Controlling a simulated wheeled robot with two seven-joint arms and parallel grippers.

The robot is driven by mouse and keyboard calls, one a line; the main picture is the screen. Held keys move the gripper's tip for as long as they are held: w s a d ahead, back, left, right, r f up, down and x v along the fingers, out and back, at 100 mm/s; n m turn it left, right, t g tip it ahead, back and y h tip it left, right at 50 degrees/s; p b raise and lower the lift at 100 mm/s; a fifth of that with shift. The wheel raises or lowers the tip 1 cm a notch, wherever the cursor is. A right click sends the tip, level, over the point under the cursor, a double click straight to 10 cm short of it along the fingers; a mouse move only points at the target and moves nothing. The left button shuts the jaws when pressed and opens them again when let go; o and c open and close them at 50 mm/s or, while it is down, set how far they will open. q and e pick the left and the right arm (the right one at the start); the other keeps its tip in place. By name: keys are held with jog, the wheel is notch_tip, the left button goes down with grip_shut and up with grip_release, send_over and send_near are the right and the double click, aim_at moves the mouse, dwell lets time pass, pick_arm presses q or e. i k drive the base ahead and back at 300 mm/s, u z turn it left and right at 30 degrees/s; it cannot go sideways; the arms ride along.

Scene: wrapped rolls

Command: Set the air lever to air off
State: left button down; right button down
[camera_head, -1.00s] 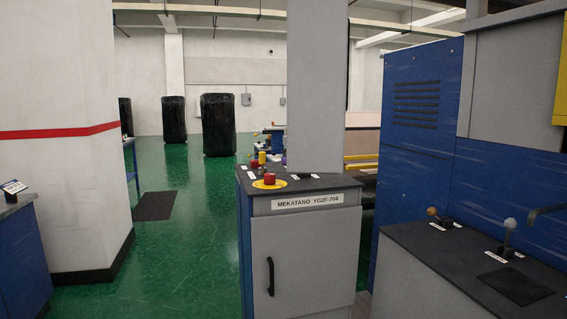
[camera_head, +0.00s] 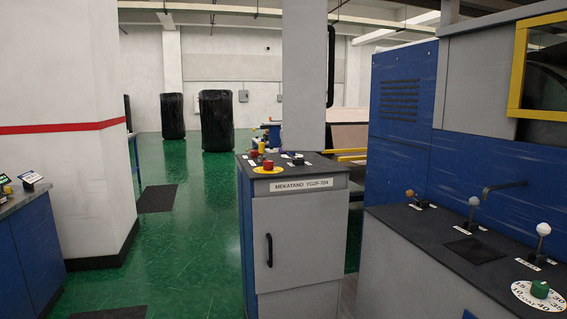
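Several ball-topped levers stand on the dark top of the console (camera_head: 425,238) at the right. All three stand roughly upright. Neither of my grippers is in view.
A round dial with a green knob (camera_head: 540,289) sits at the console's front right. A grey cabinet (camera_head: 295,240) marked MEKATANO YG2F-704, with a red button (camera_head: 268,165), stands in the middle. Green floor (camera_head: 195,230) is clear left of it.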

aim_at(281, 151)
jog(key=u, duration=0.3)
jog(key=i, duration=0.25)
jog(key=u, duration=0.9)
jog(key=i, duration=1.85)
jog(key=z, duration=0.85)
jog(key=i, duration=1.25)
jog(key=z, duration=1.1)
